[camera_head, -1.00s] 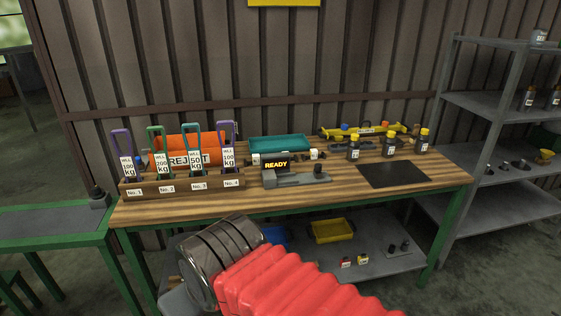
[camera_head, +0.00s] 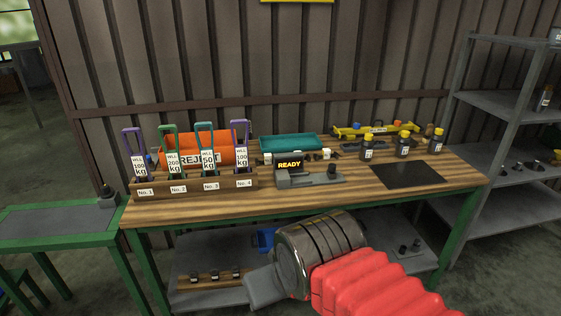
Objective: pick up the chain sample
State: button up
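Several coloured loops with white WLL tags stand upright in a wooden rack (camera_head: 195,186) at the left of the workbench. They are a purple loop (camera_head: 127,143) at No. 1, a green loop (camera_head: 163,139) at No. 2, a teal loop (camera_head: 197,137) at No. 3 and a purple loop (camera_head: 232,134) at No. 4. Chain links are too small to make out. My gripper (camera_head: 266,287) shows as a grey piece at the end of my arm, low in front of the bench and apart from the rack. Its fingers cannot be made out clearly.
An orange REJECT bin (camera_head: 222,148) stands behind the rack. Shelving (camera_head: 505,105) stands at right, a green-framed table (camera_head: 50,225) at left.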

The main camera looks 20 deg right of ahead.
aim_at(268, 160)
jog(key=u, duration=0.05)
jog(key=i, duration=1)
jog(key=z, duration=0.05)
